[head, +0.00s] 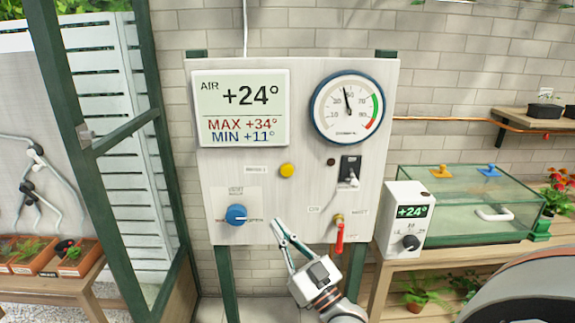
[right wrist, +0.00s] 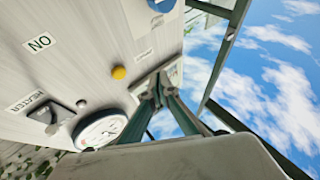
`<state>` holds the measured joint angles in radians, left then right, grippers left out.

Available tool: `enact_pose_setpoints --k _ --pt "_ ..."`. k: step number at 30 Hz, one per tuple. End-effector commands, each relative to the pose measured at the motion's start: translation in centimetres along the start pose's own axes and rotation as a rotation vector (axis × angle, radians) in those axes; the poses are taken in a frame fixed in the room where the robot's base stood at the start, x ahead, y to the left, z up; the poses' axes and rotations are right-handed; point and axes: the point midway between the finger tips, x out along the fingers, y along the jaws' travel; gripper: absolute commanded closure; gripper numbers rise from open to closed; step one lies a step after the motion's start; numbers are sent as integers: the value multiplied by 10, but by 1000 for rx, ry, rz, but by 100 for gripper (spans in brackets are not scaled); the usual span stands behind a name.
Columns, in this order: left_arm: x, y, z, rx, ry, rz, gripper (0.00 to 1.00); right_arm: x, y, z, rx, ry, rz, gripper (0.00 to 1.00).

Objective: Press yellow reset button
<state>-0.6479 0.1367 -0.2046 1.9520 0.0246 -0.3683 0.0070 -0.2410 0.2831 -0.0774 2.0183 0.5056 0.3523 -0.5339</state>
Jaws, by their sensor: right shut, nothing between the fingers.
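The yellow button (head: 287,169) sits on the pale upright panel (head: 300,125), below the display and right of a small label. It also shows in the right wrist view (right wrist: 119,72), apart from the fingers. My right gripper (head: 279,228) is shut and empty, in front of the lower part of the panel. Its fingers point up and left, and the tips appear below the button in the head view. In the right wrist view the fingers (right wrist: 158,88) come together near the middle. My left gripper is not in view.
The panel also carries a temperature display (head: 240,108), a round gauge (head: 347,107), a blue knob (head: 236,215), a black switch (head: 349,168) and a red-handled valve (head: 340,235). A white controller box (head: 407,218) and a glass case (head: 470,195) stand on the right bench.

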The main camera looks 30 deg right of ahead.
Motion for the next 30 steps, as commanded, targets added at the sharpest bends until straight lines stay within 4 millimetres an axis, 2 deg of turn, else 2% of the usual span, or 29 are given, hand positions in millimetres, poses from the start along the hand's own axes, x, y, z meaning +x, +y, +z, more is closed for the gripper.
enact_pose_setpoints --k 1,3,6,9,22,30 --pt "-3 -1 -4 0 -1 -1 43 11 10 -19 2 44 20 100" --pt "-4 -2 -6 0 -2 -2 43 20 21 -38 6 93 46 100" --pt "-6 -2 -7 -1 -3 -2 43 28 32 -55 10 139 71 100" --pt "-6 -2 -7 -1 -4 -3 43 31 37 -62 13 159 83 100" --pt "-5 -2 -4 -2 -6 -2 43 33 39 -62 12 162 85 100" --pt "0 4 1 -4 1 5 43 51 54 -50 11 163 86 100"
